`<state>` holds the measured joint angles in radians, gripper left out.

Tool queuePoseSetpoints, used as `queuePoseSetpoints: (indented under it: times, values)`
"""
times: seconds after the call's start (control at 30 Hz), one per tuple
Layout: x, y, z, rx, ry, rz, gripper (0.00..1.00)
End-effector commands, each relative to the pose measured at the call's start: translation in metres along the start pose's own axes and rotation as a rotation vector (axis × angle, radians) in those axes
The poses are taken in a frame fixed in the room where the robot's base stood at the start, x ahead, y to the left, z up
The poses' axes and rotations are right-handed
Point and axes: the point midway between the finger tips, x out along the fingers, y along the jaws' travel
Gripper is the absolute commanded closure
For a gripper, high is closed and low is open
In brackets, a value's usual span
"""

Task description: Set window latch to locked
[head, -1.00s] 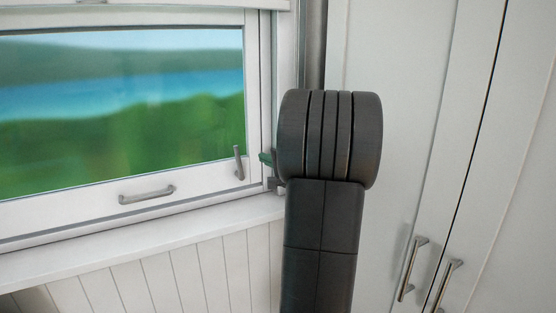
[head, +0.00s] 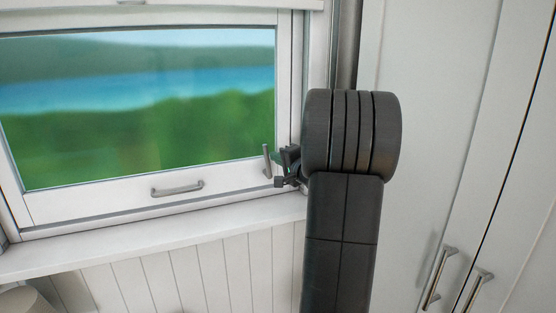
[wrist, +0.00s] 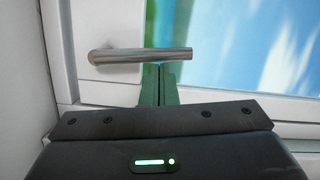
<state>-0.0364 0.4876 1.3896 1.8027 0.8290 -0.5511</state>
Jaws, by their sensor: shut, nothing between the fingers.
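The window latch (head: 267,161) is a small grey lever at the lower right of the window sash, standing nearly upright in the head view. In the wrist view the latch (wrist: 140,54) is a metal bar lying across the picture, with its pivot at the left end. My gripper (wrist: 159,68) is shut and empty. Its greenish fingertips are right at the lever's lower side in this view; I cannot tell whether they touch it. In the head view my gripper (head: 280,157) is just right of the lever, mostly hidden by my arm.
A pull handle (head: 178,188) is on the sash's bottom rail. The white sill (head: 150,235) runs below the window. Tall white cabinet doors (head: 430,120) with bar handles (head: 440,277) stand close on the right of my arm.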

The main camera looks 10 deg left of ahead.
Motion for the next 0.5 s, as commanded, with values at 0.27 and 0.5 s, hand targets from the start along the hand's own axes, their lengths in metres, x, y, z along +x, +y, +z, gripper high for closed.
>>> queuePoseSetpoints:
  times: [0.27,0.5]
  values:
    - [0.001,0.0005,0.004,-0.049,0.0,0.012,1.0]
    - [0.0016,-0.0002,0.0069,-0.088,0.0,0.022,1.0]
